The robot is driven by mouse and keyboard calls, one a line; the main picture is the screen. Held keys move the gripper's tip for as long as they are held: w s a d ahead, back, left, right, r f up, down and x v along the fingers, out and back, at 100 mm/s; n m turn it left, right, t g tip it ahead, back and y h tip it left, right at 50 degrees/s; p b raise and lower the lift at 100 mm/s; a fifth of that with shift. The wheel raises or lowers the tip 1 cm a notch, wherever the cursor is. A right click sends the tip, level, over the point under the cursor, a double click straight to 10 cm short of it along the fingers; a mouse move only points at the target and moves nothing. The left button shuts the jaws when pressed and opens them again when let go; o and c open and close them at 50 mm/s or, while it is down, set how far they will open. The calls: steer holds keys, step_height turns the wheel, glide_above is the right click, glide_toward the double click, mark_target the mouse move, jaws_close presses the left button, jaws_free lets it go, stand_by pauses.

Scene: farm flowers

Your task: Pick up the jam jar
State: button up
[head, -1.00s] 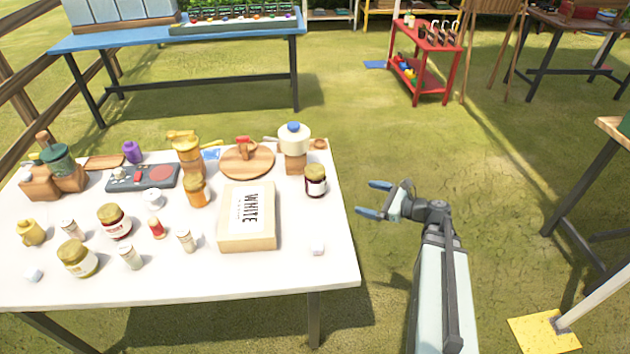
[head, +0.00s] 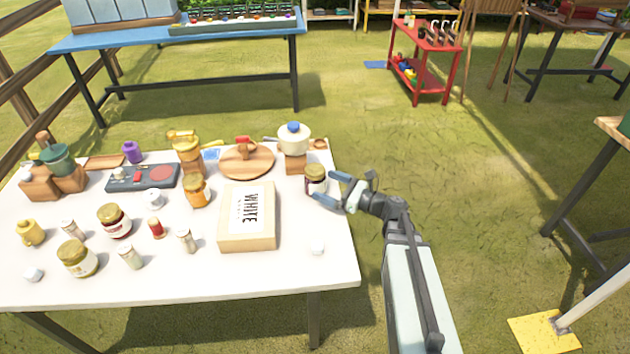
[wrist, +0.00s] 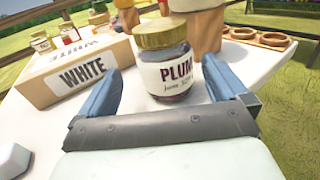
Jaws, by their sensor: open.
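A dark plum jam jar (head: 314,180) with a gold lid and a white label stands upright near the right edge of the white table. In the wrist view the jar (wrist: 168,72) stands ahead, between the lines of my two blue fingers, and its label reads "PLUM". My gripper (head: 328,189) is open and empty, with its fingertips close to the jar's right side. Whether a finger touches the jar I cannot tell.
A box marked "WHITE" (head: 247,217) lies left of the jar. A white-and-blue pot-like item (head: 294,138) on a wooden block stands behind it.

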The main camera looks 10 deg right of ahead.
mark_target(310, 179)
steer(key=shift+w+d+x, duration=0.1)
steer(key=shift+w+x, duration=0.05)
steer(key=shift+x, duration=1.6)
steer(key=shift+w+d+x, duration=0.1)
steer(key=shift+w+x, duration=0.1)
steer(key=shift+x, duration=1.5)
steer(key=shift+f, duration=0.1)
steer(key=c, duration=1.3)
